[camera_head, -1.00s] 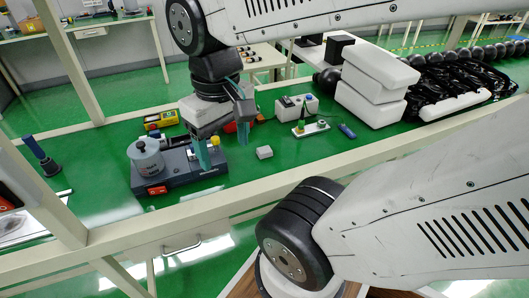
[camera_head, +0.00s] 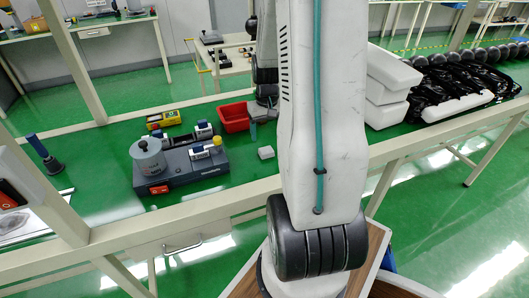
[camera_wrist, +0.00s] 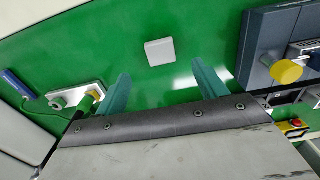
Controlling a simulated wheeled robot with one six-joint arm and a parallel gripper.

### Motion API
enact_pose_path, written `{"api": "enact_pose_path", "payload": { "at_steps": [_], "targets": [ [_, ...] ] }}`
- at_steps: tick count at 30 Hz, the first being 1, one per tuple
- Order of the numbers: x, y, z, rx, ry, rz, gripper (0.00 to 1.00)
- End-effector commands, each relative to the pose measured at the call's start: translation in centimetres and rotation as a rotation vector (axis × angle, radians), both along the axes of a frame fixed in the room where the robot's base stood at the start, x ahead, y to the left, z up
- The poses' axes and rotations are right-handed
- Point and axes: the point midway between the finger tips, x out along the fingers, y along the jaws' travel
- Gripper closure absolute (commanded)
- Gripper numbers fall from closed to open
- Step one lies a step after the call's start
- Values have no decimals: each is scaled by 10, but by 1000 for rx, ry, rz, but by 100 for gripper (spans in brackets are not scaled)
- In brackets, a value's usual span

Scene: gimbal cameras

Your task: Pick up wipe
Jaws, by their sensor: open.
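A small pale square piece (camera_head: 266,152), seemingly the wipe, lies flat on the green bench top, right of the grey device. In the wrist view the wipe (camera_wrist: 160,51) is just beyond and between the two teal fingers. My gripper (camera_wrist: 160,72) is open and empty, with its fingers spread wider than the wipe and pointing at it. No contact shows, and its height above the bench is hard to tell. In the head view my arm hides most of the gripper.
A grey device (camera_head: 185,170) with a round weight (camera_head: 147,158) stands left of the wipe. A red bin (camera_head: 234,117) and a yellow instrument (camera_head: 163,119) are behind. White foam blocks (camera_head: 388,85) sit right. A blue-handled tool (camera_wrist: 20,84) lies left in the wrist view.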

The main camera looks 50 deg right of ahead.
Motion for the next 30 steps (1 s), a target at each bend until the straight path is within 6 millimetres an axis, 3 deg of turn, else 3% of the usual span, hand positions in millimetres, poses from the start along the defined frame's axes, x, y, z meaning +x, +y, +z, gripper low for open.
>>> {"api": "enact_pose_path", "payload": {
  "at_steps": [16, 26, 30],
  "targets": [
    [2, 0, -69, 1, 1, 10, 29],
    [2, 0, -77, -1, -2, 10, 29],
    [2, 0, -76, -1, -2, 10, 68]
  ]
}}
